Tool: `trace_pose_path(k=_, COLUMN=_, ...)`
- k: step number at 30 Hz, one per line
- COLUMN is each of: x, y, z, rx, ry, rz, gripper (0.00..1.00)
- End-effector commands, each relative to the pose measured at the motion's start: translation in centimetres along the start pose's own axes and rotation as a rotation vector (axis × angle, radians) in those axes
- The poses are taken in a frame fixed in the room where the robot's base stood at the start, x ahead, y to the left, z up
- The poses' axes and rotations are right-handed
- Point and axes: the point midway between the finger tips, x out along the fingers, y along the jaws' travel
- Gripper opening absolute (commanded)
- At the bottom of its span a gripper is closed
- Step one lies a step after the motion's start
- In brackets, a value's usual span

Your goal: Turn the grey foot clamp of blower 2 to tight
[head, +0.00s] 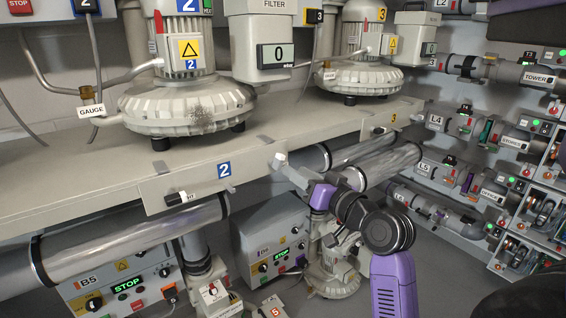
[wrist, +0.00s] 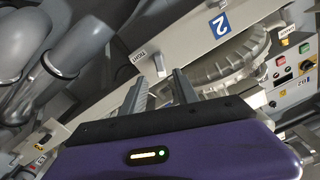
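Blower 2 (head: 190,100) stands on the bench, its rounded housing low over the bench top. A small pale block, which looks like the foot clamp's handle (head: 280,158), juts from the bench front to the right of the blue "2" plate (head: 224,170). In the wrist view a pale handle (wrist: 159,64) shows just beyond my fingertips, beside a small label (wrist: 138,58) that seems to read TIGHT. My gripper (wrist: 160,77) is open, its two dark fingers apart with nothing clearly between them. Contact with the handle cannot be told. In the head view my gripper (head: 298,174) is partly hidden.
A black knob (head: 177,196) sticks out of the bench front left of the plate. Blower 3 (head: 360,75) stands further right. Clear pipes (head: 375,160) run close behind my wrist. Control box B5 (head: 125,285) sits below the bench. The bench's front top is mostly clear.

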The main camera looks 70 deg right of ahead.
Motion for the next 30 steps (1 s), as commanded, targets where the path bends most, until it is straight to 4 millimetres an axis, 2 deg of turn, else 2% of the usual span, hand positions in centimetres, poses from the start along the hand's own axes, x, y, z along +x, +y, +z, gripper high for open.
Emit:
trace_pose_path(k=6, x=3.4, y=-0.1, z=-0.2, rx=0.001, ry=0.0, rz=-0.001, gripper=0.36)
trace_pose_path(k=12, x=5.9, y=-0.1, z=-0.2, rx=0.001, ry=0.002, rz=0.0, gripper=0.36)
trace_pose_path(k=17, x=6.8, y=0.0, z=-0.1, rx=0.0, ry=0.001, rz=0.001, gripper=0.36)
trace_pose_path(k=24, x=6.9, y=0.0, z=0.0, rx=0.0, ry=0.001, rz=0.001, gripper=0.36)
trace_pose_path(k=25, x=6.9, y=0.0, z=0.0, rx=0.0, ry=0.001, rz=0.001, gripper=0.34)
trace_pose_path(k=30, x=6.9, y=0.0, z=0.0, rx=0.0, ry=0.002, rz=0.001, gripper=0.01)
